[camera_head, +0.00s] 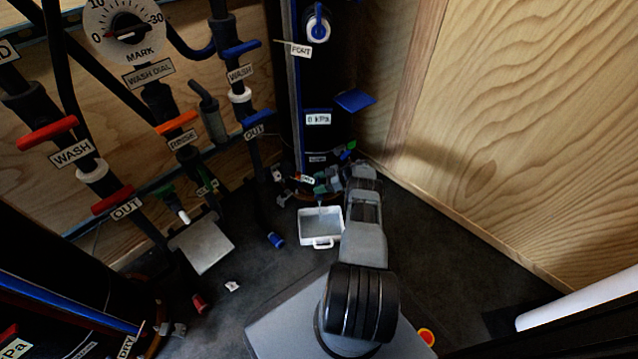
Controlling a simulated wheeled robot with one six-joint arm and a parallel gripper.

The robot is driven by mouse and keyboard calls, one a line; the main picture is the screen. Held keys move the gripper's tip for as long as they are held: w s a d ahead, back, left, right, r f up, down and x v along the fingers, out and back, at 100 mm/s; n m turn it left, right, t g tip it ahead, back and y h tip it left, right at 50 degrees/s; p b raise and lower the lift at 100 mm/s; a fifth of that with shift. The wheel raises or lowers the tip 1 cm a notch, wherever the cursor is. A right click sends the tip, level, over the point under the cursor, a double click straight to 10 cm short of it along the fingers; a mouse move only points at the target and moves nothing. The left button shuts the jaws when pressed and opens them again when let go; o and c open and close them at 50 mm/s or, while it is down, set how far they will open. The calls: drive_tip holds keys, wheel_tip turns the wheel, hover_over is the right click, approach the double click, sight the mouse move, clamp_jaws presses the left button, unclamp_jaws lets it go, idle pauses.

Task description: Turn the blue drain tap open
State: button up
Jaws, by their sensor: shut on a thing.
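The blue-striped black filter column (297,80) stands in the back corner. My arm reaches from the bottom middle to its foot. My gripper (327,184) is there, low down, shut on what appears to be the blue drain tap; the tap's handle is mostly hidden by the fingers, so its angle cannot be told. A small white tag (306,180) shows beside the fingertips. A white tray (321,240) with a handle lies on the floor just below the gripper. A thin pale streak above the tray may be water; it is too small to be sure.
Pipes with red, orange and blue handles and a wash dial (125,28) fill the left wall. A grey plate (202,243) and a blue cap (276,240) lie on the floor.

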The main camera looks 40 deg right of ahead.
drive_tip(key=shift+a, duration=0.1)
drive_tip(key=o, duration=0.9)
drive_tip(key=shift+r, duration=0.1)
